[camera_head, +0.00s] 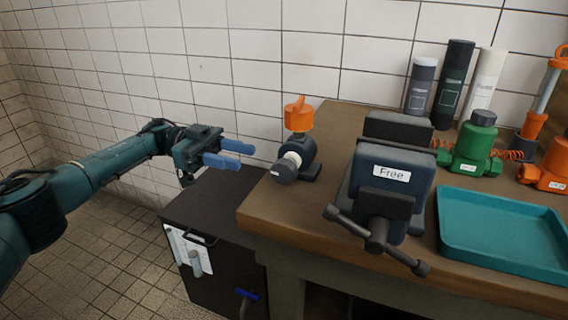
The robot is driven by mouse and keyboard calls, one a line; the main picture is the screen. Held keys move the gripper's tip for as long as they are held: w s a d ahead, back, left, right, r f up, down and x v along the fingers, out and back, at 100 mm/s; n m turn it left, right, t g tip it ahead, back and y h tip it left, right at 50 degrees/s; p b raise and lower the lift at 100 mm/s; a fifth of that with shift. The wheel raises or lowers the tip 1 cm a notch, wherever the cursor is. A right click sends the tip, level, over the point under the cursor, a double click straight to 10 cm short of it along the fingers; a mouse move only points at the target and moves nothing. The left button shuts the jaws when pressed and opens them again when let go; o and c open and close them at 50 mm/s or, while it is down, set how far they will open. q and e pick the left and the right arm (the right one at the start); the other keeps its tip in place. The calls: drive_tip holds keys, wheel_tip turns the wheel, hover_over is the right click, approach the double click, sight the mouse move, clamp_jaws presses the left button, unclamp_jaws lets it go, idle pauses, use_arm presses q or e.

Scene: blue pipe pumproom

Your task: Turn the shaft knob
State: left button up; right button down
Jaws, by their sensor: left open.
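An orange knob (298,114) stands upright on top of a small dark device (297,158) with a pale collar, at the left end of the wooden workbench. It is the likeliest shaft knob, but I cannot confirm this. My left gripper (232,154) has blue fingers and is left of the knob, apart from it and a little lower in the picture. It is open, with nothing seen between its fingers. My right gripper is not in view.
A vise labelled "Free" (391,174) stands right of the knob on the workbench (262,213). A teal tray (502,270), a green device (474,143) and several cylinders are further right. A dark cabinet (205,204) stands below my left gripper. The white tiled wall is behind.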

sight(280, 161)
use_arm(q)
drive_tip(key=x, duration=0.9)
drive_tip(key=shift+d, duration=0.15)
drive_tip(key=shift+s+d, duration=0.15)
drive_tip(key=shift+d, duration=0.25)
drive_tip(key=shift+f, duration=0.15)
clamp_jaws()
drive_tip(key=shift+f+g+h, duration=0.1)
drive_tip(key=shift+g+h, duration=0.2)
drive_tip(key=shift+h, duration=0.7)
drive_tip(key=shift+a+h+b, duration=0.1)
drive_tip(key=shift+h+b, duration=0.2)
